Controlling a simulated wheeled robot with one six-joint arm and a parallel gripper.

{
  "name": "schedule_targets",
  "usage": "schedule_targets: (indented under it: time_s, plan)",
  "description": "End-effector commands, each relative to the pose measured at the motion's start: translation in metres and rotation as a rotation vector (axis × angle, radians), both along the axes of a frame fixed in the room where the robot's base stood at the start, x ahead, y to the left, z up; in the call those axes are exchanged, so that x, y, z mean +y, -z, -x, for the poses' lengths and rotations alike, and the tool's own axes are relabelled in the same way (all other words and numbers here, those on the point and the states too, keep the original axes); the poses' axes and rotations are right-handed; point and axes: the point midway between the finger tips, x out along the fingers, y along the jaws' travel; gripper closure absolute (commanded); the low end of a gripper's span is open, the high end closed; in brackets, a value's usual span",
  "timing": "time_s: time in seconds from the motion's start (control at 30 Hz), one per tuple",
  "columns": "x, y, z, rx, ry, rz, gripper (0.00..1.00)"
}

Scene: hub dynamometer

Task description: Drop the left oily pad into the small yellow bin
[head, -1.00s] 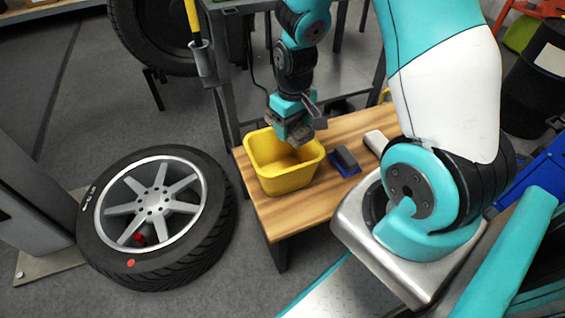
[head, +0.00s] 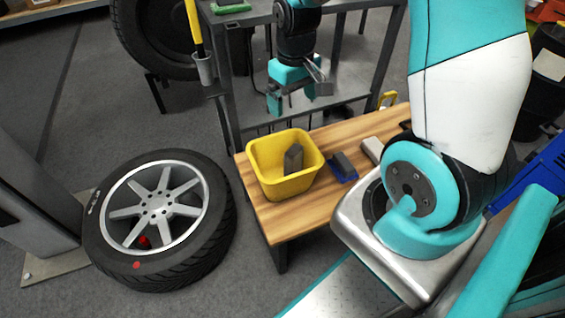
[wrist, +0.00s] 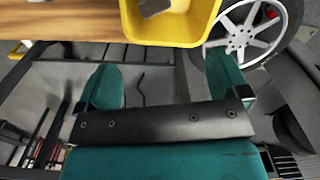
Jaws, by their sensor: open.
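A grey pad (head: 293,159) stands tilted inside the small yellow bin (head: 261,183), near its middle. The pad also shows in the wrist view (wrist: 155,6), cut off by the top edge, inside the bin (wrist: 172,36). My gripper (head: 295,105) is above and behind the bin, apart from it. Its teal fingers are wide apart, with nothing between them in the wrist view (wrist: 165,85).
The bin stands on the left end of a wooden bench (head: 300,217). A grey and blue block (head: 343,167) and a pale block (head: 372,150) lie to its right. A wheel (head: 158,220) lies on the floor at left. A grey metal table (head: 350,57) stands behind.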

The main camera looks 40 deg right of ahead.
Motion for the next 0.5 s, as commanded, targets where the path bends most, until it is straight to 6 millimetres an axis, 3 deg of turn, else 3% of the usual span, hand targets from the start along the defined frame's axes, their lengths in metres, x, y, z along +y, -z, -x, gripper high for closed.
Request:
schedule_targets:
  time_s: [0.03, 0.2, 0.5]
  plan:
    - [0.0, -0.018, 0.0, -0.005, 0.0, 0.001, 0.07]
    - [0.0, -0.048, 0.0, -0.003, 0.0, 0.0, 0.07]
    - [0.0, -0.064, 0.0, 0.001, 0.0, 0.0, 0.07]
